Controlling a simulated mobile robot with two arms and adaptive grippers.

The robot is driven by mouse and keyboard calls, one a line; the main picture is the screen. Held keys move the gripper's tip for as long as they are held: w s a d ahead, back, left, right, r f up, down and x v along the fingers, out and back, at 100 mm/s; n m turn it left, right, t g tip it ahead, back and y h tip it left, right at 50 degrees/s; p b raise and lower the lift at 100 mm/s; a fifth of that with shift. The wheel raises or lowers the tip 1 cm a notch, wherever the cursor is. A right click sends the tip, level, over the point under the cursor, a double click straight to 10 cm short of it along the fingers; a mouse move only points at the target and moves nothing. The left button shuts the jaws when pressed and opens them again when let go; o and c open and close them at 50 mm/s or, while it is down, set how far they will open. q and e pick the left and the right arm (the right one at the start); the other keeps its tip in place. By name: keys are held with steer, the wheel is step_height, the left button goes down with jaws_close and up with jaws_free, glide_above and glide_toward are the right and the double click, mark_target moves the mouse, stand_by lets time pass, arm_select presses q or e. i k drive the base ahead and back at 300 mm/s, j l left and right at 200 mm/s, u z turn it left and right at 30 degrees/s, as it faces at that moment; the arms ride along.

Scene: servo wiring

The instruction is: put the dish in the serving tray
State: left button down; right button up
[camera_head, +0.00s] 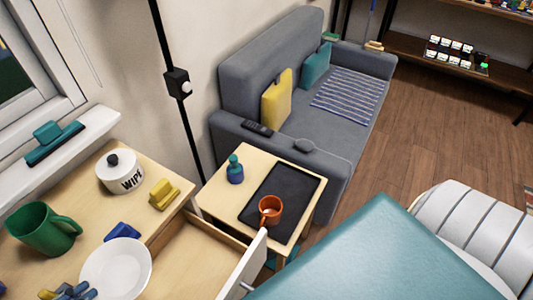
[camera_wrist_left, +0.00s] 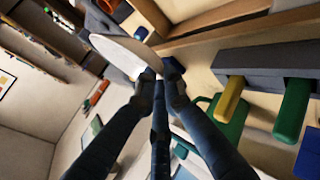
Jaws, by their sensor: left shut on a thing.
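The dish is a white round plate (camera_head: 116,270) at the lower left of the head view, over the wooden worktop. My left gripper (camera_head: 82,291) is at its left edge, partly cut off by the frame. In the left wrist view the dark fingers (camera_wrist_left: 158,80) are shut on the rim of the white plate (camera_wrist_left: 118,54), which extends beyond the tips. The serving tray is a black rectangular tray (camera_head: 288,188) on the small wooden side table. An orange mug (camera_head: 270,209) stands on its near part. I cannot tell whether the plate touches the worktop.
A green mug (camera_head: 44,234), blue block (camera_head: 122,231), yellow block (camera_head: 163,194) and white lidded pot (camera_head: 120,172) stand around the plate. An open drawer (camera_head: 196,258) lies between worktop and side table. A small blue-green bottle (camera_head: 235,172) stands beside the tray.

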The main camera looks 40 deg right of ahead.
mark_target(289, 188)
steer(key=l+u, duration=0.2)
steer(key=l, duration=0.25)
steer(key=l+u, duration=0.2)
steer(key=l, duration=0.2)
steer(key=k+l+u, duration=0.15)
steer(key=l, duration=0.3)
steer(key=k+l+u, duration=0.2)
steer(key=l, duration=0.2)
steer(key=k+l, duration=0.1)
steer(key=l, duration=0.3)
steer(key=k+l, duration=0.1)
steer(key=l, duration=0.3)
steer(key=k+l, duration=0.1)
steer(key=l, duration=0.3)
steer(key=l+u, duration=0.1)
steer(key=l, duration=0.35)
steer(key=k+l, duration=0.2)
steer(key=l, duration=0.2)
steer(key=k+l, duration=0.1)
steer(key=l, duration=0.3)
